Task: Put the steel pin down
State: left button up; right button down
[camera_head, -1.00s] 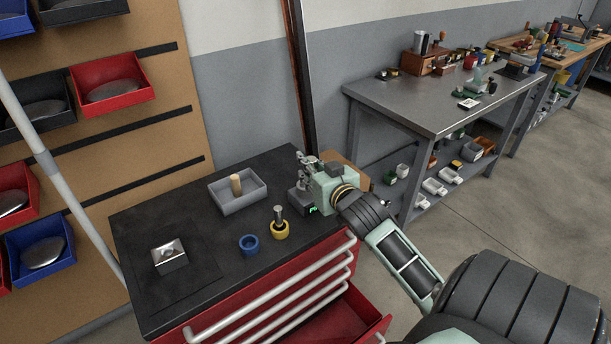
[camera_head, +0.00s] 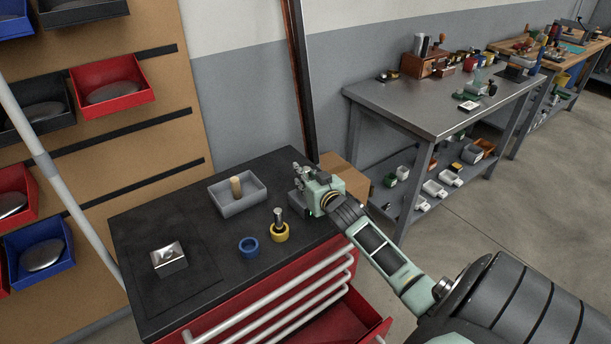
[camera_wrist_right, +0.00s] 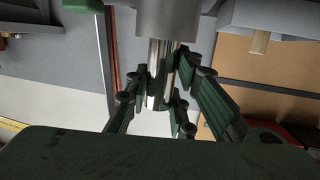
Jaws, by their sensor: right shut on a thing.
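My right gripper (camera_head: 302,174) is at the back right corner of the black cabinet top (camera_head: 205,275), by a small dark device (camera_head: 299,201). In the right wrist view its fingers (camera_wrist_right: 163,90) are shut on a steel pin (camera_wrist_right: 168,18). The pin has a wide cylinder and a thinner bright shank between the fingers. In the head view the held pin is too small to make out clearly against the gripper. Whether it touches the device cannot be told. My left gripper is not in view.
A grey tray (camera_head: 238,207) with a wooden peg (camera_head: 236,187), a blue ring (camera_head: 249,247), a yellow ring (camera_head: 281,233) with a metal pin (camera_head: 278,216) upright in it, and a metal block (camera_head: 169,258) stand on the cabinet. A cardboard box (camera_head: 345,174) is behind my gripper.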

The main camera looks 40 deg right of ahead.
jog(key=shift+r, duration=0.15)
jog(key=c, duration=1.5)
grip_release()
jog(key=v, duration=1.2)
jog(key=shift+s+a, duration=0.1)
